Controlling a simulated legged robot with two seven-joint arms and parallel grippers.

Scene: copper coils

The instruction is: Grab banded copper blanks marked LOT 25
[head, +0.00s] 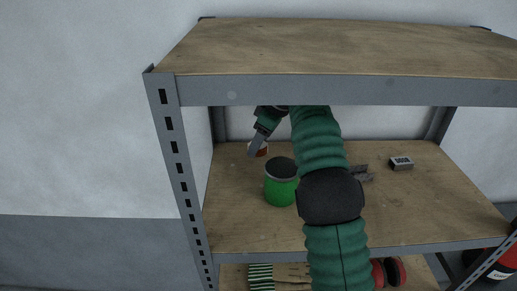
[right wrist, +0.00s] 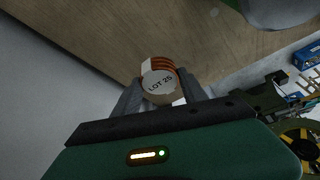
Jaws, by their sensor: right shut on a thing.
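The banded copper blanks (right wrist: 158,72) show in the right wrist view as a short stack of copper rings with a white band and a round pale face reading LOT 25. My right gripper (right wrist: 158,88) is shut on them, one dark finger on each side. In the head view my right gripper (head: 257,146) reaches over the middle shelf toward its back left. A small part of the blanks (head: 264,150) shows beside the fingers there; the rest is hidden. I cannot tell whether the blanks touch the shelf.
A green can (head: 280,191) stands on the middle shelf (head: 235,225), just in front of my right gripper. A small grey box (head: 401,162) lies at the right. The upper shelf (head: 340,45) is close overhead. A grey post (head: 180,160) bounds the left side.

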